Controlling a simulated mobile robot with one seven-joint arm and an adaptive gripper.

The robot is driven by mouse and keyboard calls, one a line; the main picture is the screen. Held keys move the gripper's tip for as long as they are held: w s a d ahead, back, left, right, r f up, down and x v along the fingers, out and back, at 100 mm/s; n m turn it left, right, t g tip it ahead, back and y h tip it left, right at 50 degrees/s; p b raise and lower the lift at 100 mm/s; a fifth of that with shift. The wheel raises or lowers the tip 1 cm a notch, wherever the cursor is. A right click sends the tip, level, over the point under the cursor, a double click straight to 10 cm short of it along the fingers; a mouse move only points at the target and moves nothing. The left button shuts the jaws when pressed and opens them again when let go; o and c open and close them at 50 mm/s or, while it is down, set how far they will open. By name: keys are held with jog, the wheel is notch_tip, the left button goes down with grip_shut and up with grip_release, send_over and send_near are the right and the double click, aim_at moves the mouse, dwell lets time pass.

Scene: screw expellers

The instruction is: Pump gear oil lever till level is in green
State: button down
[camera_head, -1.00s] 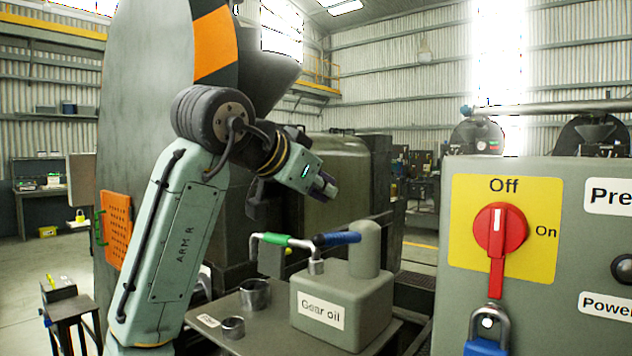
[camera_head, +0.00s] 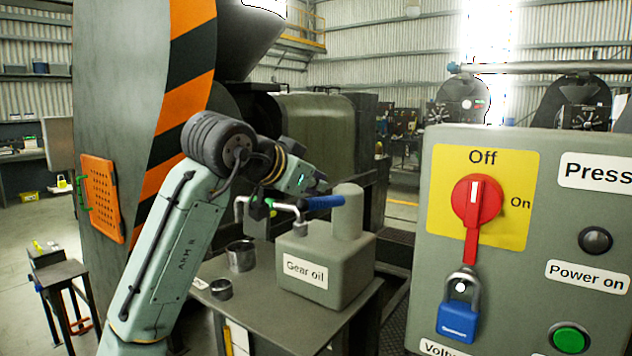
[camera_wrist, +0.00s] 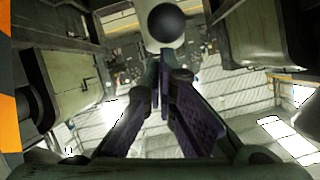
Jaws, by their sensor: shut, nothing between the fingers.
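The grey gear oil box (camera_head: 325,265), labelled "Gear oil", stands on a metal table. Its lever has a blue handle (camera_head: 325,202) that points left from the round post (camera_head: 347,212). A thin pipe with a green part (camera_head: 272,206) is partly hidden behind my arm. My gripper (camera_head: 318,184) is just above the blue handle in the head view; whether it touches cannot be told. In the wrist view my gripper (camera_wrist: 166,72) is shut and empty, with a dark round end (camera_wrist: 167,22), probably the handle, beyond its fingertips. I cannot read an oil level.
Two open metal cups (camera_head: 241,256) stand on the table (camera_head: 262,318) left of the box. A control panel (camera_head: 405,300) with a red switch (camera_head: 476,200) at Off and a blue padlock (camera_head: 458,320) fills the right. A large striped machine (camera_head: 130,120) stands behind my arm.

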notch_tip(320, 180, down, 8)
jog(key=s+t+h+b, duration=0.1)
jog(key=t+b, duration=0.3)
jog(key=b, duration=0.9)
jog(key=shift+a+r+h, duration=0.15)
jog(key=shift+a+h, duration=0.3)
jog(key=shift+h, duration=0.35)
jog(key=shift+s+r, duration=0.1)
jog(key=shift+r, duration=0.1)
